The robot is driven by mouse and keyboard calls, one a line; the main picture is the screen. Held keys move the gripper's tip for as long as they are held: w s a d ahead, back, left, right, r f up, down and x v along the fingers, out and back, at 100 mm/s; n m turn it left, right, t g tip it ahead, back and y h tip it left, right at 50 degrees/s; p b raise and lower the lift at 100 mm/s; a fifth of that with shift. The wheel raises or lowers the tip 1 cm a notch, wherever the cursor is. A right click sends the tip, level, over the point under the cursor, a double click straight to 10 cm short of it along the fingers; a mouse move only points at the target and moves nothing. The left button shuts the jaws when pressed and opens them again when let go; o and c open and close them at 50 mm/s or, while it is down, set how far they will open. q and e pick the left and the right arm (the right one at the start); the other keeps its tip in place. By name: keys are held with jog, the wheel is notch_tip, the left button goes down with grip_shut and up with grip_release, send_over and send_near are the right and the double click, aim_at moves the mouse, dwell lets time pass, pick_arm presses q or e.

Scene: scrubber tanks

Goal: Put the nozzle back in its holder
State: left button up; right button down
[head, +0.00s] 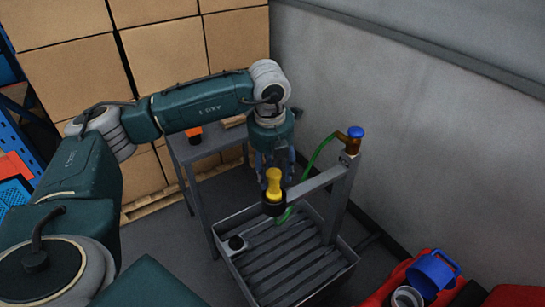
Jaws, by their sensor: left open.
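The yellow nozzle (273,181) stands roughly upright, its lower end in or directly over the black holder (274,207) at the end of a grey bar. I cannot tell how deep it sits. A green hose (318,152) runs from the tap with the blue knob (356,132) down behind the bar and shows again below the holder. My left gripper (275,163) points down, open, just above and behind the nozzle. The fingers appear on either side of its top; contact cannot be told. My right gripper is out of view.
A grey slatted basin (236,268) with a small black cap (236,243) lies below the holder. A grey side table (206,148) stands behind it, carrying an orange and black item. Stacked cartons (165,60) and a grey wall (420,130) close the back; red and blue containers stand lower right.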

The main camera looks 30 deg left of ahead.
pick_arm(q)
jog(key=r+b, duration=0.1)
jog(key=r, duration=0.5)
jog(key=s+r+b, duration=0.1)
jog(key=r, duration=0.2)
jog(key=shift+s+d+r+b, duration=0.1)
jog(key=shift+d+r+b, duration=0.05)
jog(key=shift+d+b, duration=0.15)
jog(key=shift+s+r, duration=0.1)
jog(key=shift+r, duration=0.3)
